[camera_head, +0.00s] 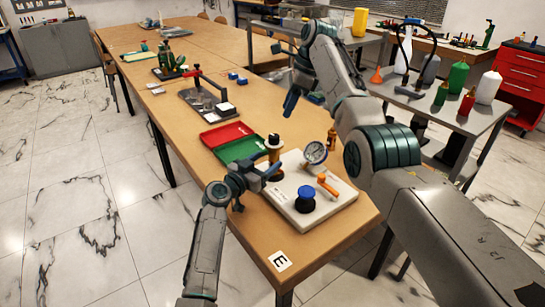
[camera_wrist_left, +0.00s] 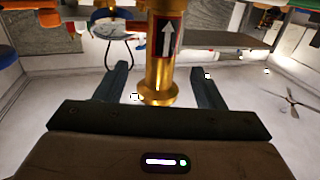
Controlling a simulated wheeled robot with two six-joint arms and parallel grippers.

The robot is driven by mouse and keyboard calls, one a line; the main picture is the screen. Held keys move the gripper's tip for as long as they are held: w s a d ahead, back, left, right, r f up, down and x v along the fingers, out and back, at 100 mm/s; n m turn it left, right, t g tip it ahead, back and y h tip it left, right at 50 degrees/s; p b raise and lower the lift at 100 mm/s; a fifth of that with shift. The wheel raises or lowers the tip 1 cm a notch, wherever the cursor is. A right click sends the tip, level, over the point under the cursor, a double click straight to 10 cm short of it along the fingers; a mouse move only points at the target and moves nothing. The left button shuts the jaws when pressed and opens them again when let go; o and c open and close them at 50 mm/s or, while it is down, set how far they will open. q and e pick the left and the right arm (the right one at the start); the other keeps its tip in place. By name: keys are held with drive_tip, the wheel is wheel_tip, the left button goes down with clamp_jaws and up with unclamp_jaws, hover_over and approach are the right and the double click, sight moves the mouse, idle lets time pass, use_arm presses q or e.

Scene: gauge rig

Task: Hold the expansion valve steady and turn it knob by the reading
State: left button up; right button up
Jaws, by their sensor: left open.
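The expansion valve (camera_head: 275,157) is an upright brass body with a black knob (camera_head: 274,139) on top, on a pale base plate (camera_head: 335,210). A round dial gauge (camera_head: 316,152) stands to its right; its reading is too small to tell. My left gripper (camera_head: 270,171) is open at the valve. In the left wrist view, which looks upside down, the brass valve (camera_wrist_left: 160,75) with a white arrow label stands between my two spread fingers (camera_wrist_left: 162,85), with gaps showing. My right gripper (camera_head: 290,98) hangs over the table beyond the valve; its jaw gap is unclear.
The plate also carries a blue knob (camera_head: 306,195) and an orange handle (camera_head: 327,184). Red and green trays (camera_head: 225,135) lie behind the valve. A dark stand (camera_head: 205,101) is farther back. A side table (camera_head: 480,120) with bottles is at right.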

sight(270, 158)
use_arm(q)
drive_tip(key=shift+x, duration=2.5)
